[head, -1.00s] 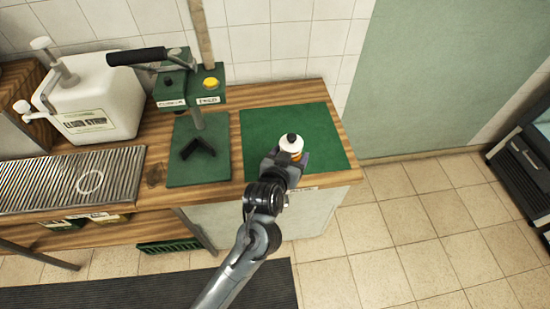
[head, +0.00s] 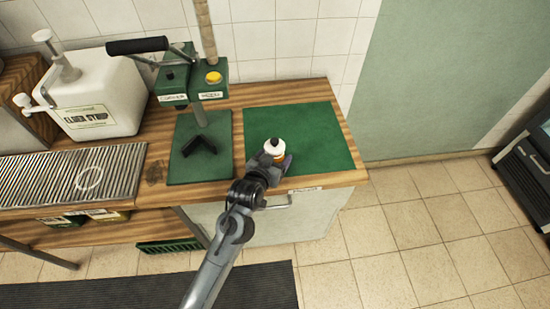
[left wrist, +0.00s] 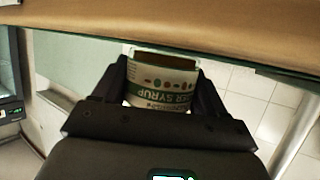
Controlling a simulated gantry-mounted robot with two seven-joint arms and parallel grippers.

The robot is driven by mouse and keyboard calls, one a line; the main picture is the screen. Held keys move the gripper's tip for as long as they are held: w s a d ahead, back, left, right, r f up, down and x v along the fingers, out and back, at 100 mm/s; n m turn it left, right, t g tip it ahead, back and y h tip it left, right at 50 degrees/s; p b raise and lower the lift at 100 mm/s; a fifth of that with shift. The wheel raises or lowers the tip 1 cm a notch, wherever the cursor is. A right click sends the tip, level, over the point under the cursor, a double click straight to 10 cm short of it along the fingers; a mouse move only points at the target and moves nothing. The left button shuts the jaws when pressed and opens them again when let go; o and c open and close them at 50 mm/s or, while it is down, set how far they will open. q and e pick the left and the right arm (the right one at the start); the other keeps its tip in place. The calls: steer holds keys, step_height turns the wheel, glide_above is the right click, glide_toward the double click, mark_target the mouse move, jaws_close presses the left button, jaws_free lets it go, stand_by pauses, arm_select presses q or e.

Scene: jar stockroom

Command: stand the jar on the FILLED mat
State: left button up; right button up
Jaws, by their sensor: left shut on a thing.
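The green mat (head: 318,140) lies on the right end of the wooden counter. The jar appears over the mat's front left part; I cannot tell whether its base touches. A small label on the counter's front edge below the mat is too small to read. My right gripper is not in view.
A green press (head: 200,95) with a black lever stands left of the mat. Further left are a white syrup dispenser (head: 95,100) and a ribbed metal drain tray (head: 70,175). The mat's back and right are bare. Tiled floor lies right of the counter.

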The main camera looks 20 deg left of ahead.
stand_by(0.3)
arm_select(q)
steer(key=o, duration=1)
steer(key=shift+f, duration=0.15)
steer(key=shift+c, duration=0.2)
steer(key=o, duration=0.4)
steer(key=shift+c, duration=0.2)
steer(key=shift+r, duration=0.2)
steer(key=p+v, duration=0.2)
steer(key=v, duration=1)
steer(key=s+a+f+g, duration=0.1)
steer(key=s+f+g, duration=0.4)
steer(key=s, duration=0.6)
steer(key=s+a+f+m+g, duration=0.1)
steer(key=s+f+g, duration=0.4)
steer(key=s, duration=0.7)
steer(key=shift+a+f+m, duration=0.3)
steer(key=shift+a+f, duration=0.4)
steer(key=shift+f, duration=0.15)
